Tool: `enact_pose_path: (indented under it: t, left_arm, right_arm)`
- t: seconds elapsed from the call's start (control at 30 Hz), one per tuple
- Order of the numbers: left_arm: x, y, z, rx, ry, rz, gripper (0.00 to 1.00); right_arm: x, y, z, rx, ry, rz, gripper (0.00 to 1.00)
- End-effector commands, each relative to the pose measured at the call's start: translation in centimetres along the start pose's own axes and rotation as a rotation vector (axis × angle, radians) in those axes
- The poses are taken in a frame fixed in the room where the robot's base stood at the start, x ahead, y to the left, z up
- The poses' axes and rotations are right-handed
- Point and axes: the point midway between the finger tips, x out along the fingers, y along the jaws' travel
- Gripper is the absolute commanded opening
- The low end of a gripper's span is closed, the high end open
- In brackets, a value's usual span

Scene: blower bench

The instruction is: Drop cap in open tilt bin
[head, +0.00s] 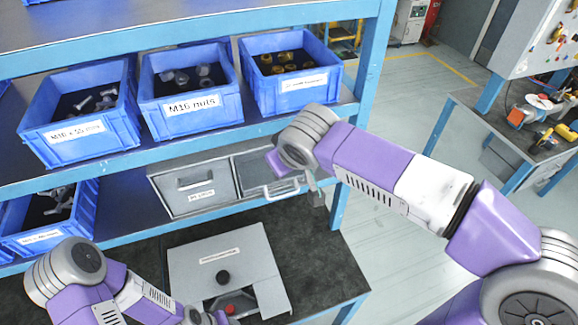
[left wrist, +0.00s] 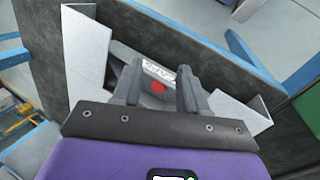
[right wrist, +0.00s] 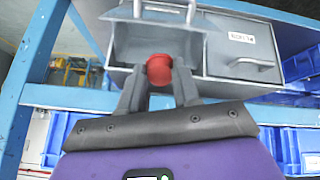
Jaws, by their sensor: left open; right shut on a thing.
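The open tilt bin (head: 262,173) is the right one of two grey bins under the middle shelf; its front is tipped out. It also shows in the right wrist view (right wrist: 125,45). My right gripper (head: 314,188) is beside its front. In the right wrist view, my right gripper (right wrist: 159,85) is shut on the red cap (right wrist: 159,68), which appears against the bin's open mouth. I cannot tell its height over the bin. The cap is hidden in the head view. My left gripper (left wrist: 162,88) is open and low over the bench, a red spot (left wrist: 157,87) showing between its fingers.
A closed grey bin (head: 193,188) with a label stands left of the open one. Blue bins of hardware (head: 190,95) fill the shelf above. A blue post (head: 340,205) stands right of the bins.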

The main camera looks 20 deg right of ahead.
Motion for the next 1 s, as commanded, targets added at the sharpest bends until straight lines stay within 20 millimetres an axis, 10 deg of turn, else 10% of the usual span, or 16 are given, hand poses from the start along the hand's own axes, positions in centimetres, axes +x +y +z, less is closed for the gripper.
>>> enact_pose_path:
  t: [0.97,1.0]
  left_arm:
    - [0.3,-0.1,0.0,0.000,0.000,0.000,0.43]
    - [0.3,-0.1,0.0,0.000,0.000,0.000,0.43]
  right_arm:
    - [4.3,0.8,-2.7,0.000,-0.001,0.000,0.04]
    - [4.3,0.8,-2.7,0.000,-0.001,0.000,0.36]
